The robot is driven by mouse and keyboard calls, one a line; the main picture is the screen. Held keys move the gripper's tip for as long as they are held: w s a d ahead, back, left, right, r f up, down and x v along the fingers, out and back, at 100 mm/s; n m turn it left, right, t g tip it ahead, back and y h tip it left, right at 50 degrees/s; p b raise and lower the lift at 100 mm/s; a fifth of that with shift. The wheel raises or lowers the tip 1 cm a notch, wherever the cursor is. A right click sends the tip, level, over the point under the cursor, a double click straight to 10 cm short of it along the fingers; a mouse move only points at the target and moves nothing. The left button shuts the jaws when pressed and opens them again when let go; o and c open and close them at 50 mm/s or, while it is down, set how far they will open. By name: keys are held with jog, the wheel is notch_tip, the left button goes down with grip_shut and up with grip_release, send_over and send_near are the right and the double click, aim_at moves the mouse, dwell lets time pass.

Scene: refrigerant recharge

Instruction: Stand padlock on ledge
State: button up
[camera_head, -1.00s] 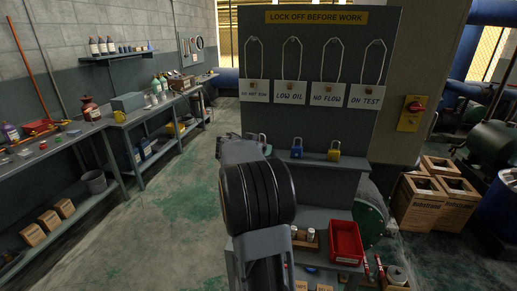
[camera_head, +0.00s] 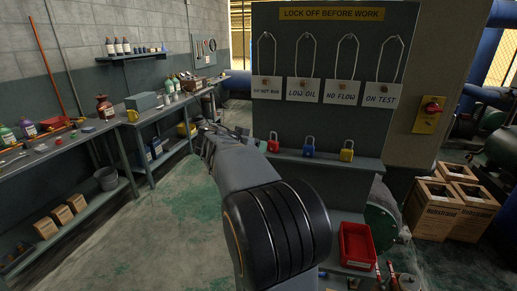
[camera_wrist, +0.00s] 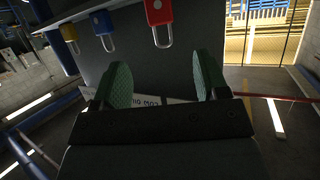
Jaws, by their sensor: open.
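A red padlock (camera_head: 273,144) stands upright at the left end of the ledge (camera_head: 330,160) on the lockout board. A blue padlock (camera_head: 309,147) and a yellow padlock (camera_head: 346,151) stand upright to its right. In the wrist view, which is upside down, the red padlock (camera_wrist: 158,12), blue padlock (camera_wrist: 102,20) and yellow padlock (camera_wrist: 69,30) show along the top. My gripper (camera_wrist: 163,85) is open, with nothing between its green-padded fingers. It is apart from the red padlock. In the head view my arm points toward the space left of the board, and the fingers are not clear.
Several tags (camera_head: 307,90) hang on wire loops above the ledge. A red bin (camera_head: 357,245) sits on a lower shelf. A workbench (camera_head: 150,118) runs along the left wall. Cardboard boxes (camera_head: 448,205) stand at the right. The floor left of the board is open.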

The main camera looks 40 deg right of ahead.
jog(key=s+a+f+n+y, duration=0.4)
jog(key=s+a+f+n, duration=0.1)
jog(key=a, duration=0.5)
jog(key=s+a+f+n+t+y, duration=0.1)
jog(key=s+a+f+n+y, duration=0.3)
jog(key=a, duration=0.6)
jog(key=s+a+f+n+y, duration=0.5)
jog(key=s+a+f+n, duration=0.1)
jog(key=a, duration=0.3)
jog(key=shift+a+f+n, duration=0.4)
jog(key=shift+f+n, duration=0.15)
jog(key=shift+n, duration=0.15)
jog(key=shift+c, duration=0.4)
